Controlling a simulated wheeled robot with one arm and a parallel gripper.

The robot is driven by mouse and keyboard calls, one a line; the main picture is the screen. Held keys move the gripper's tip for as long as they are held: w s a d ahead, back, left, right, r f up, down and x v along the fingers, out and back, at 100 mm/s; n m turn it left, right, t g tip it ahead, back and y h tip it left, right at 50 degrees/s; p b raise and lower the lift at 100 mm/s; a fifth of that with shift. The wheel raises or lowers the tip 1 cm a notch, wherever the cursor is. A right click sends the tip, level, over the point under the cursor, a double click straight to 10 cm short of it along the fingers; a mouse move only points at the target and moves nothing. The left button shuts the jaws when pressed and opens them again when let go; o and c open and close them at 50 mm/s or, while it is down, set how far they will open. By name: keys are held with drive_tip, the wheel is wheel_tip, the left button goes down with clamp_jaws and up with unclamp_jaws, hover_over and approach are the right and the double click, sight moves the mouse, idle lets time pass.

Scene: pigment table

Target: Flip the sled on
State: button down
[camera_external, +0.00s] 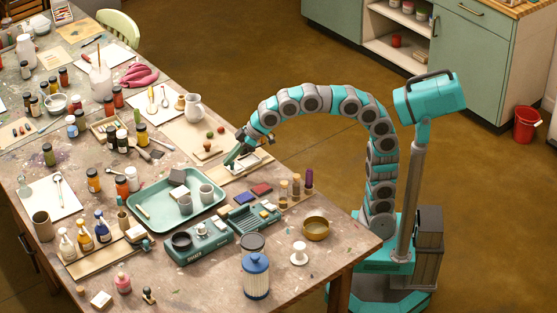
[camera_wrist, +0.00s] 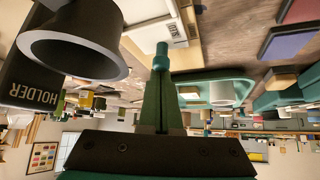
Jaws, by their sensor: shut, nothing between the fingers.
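My gripper (camera_external: 232,161) is shut and empty, pointing down over the far right part of the table. In the wrist view its green fingers (camera_wrist: 161,62) meet in a narrow tip. Just beside the tip is a low pale device with a dark frame (camera_external: 252,161), on a wooden board. A cream block with small dark slots (camera_wrist: 178,28) shows behind the fingertips in the wrist view. I cannot tell which part is the sled or its switch, or whether the fingertips touch anything; the fingers and small size hide this.
A green tray (camera_external: 150,193) with cups and a dark block lies to the left. Purple (camera_external: 243,197) and red (camera_external: 262,188) blocks and a green machine (camera_external: 207,246) stand nearer the front. A dark ring-shaped thing (camera_wrist: 30,45) fills the wrist view's left side, by lettering "HOLDER".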

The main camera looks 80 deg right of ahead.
sight(239, 168)
drive_tip(key=shift+s+d, duration=0.25)
drive_tip(key=shift+w+a, duration=0.1)
drive_tip(key=shift+w, duration=0.1)
drive_tip(key=shift+w+a, duration=0.15)
drive_tip(key=shift+w, duration=0.4)
drive_tip(key=shift+w+a+r+p, duration=0.1)
drive_tip(key=shift+w+a+p, duration=0.2)
drive_tip(key=shift+w, duration=0.35)
drive_tip(key=shift+w+a+r+p, duration=0.15)
drive_tip(key=shift+w+p, duration=0.15)
drive_tip(key=shift+w, duration=0.3)
drive_tip(key=v, duration=1)
drive_tip(key=shift+b, duration=0.3)
drive_tip(key=shift+s+d+f, duration=0.1)
drive_tip(key=shift+s+f, duration=0.05)
drive_tip(key=shift+f, duration=0.05)
